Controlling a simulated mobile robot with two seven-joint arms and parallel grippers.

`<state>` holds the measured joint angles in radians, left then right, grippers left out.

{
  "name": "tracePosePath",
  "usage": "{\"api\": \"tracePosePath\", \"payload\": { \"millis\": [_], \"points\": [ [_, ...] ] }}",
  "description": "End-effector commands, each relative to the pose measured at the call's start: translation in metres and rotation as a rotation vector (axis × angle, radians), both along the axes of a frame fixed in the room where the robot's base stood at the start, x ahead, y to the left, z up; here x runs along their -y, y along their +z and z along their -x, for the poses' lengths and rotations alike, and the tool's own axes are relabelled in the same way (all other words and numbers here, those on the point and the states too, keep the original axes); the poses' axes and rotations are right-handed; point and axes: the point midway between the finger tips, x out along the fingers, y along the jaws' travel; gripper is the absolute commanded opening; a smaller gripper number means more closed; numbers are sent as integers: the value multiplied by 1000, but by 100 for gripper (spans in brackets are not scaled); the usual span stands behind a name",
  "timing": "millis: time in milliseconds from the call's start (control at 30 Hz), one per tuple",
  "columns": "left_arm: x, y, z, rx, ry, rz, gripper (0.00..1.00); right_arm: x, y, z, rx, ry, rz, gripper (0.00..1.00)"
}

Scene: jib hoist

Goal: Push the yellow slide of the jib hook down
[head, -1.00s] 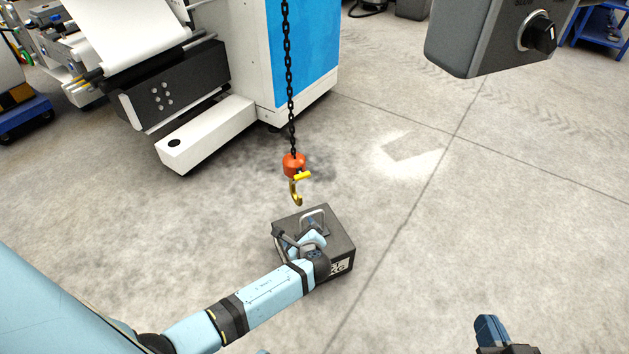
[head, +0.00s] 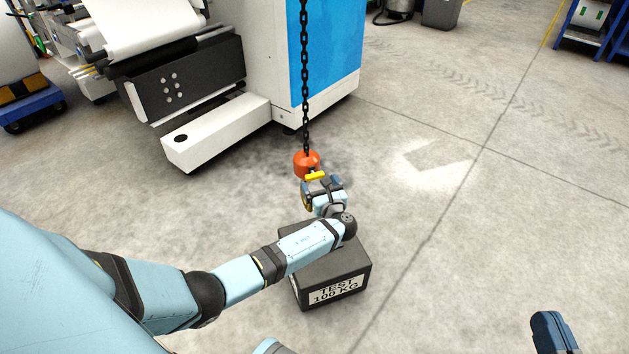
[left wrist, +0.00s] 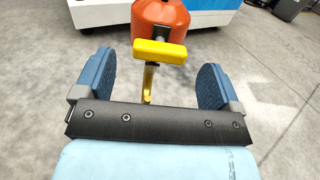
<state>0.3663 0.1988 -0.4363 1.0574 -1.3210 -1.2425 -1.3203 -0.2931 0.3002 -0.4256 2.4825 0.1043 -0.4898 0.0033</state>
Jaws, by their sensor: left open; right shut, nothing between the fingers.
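The orange hook block (head: 306,163) hangs on a black chain, with the yellow slide (head: 316,176) just below it. In the left wrist view the yellow slide (left wrist: 159,53) is a short bar under the orange block (left wrist: 160,17), and the yellow hook (left wrist: 148,82) hangs below, partly hidden by my gripper body. My left gripper (head: 322,184) is at the hook, just below the slide. Its blue fingers (left wrist: 153,78) are open, one on each side of the hook, apart from it. My right gripper (head: 552,332) is shut at the lower right, far from the hook.
A dark test weight (head: 335,287) marked 100 KG stands on the floor below my left forearm. The black chain (head: 305,90) runs up from the block. A white and blue machine (head: 326,60) stands behind.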

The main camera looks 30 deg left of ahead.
Motion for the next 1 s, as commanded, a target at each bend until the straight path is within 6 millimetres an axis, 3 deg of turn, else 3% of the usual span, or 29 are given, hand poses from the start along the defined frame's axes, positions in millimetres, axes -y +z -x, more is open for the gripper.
{"api": "tracePosePath", "payload": {
  "millis": [100, 300, 667, 967, 1000],
  "points": [
    [-18, -4, -13, 1, 1, -1, 89, 3, -3, -4, 56, -3, 36, 0],
    [-35, -2, -25, 1, 0, 1, 89, 5, 1, -8, 116, -9, 65, 0],
    [-39, 0, -28, 0, -1, 2, 89, 7, 5, -7, 137, -5, 80, 0],
    [-39, -1, -28, 0, -1, 1, 23, 6, 5, -7, 137, -6, 77, 0],
    [-39, -1, -28, 0, -1, 2, 21, 6, 5, -7, 136, -6, 76, 0]
  ]
}}
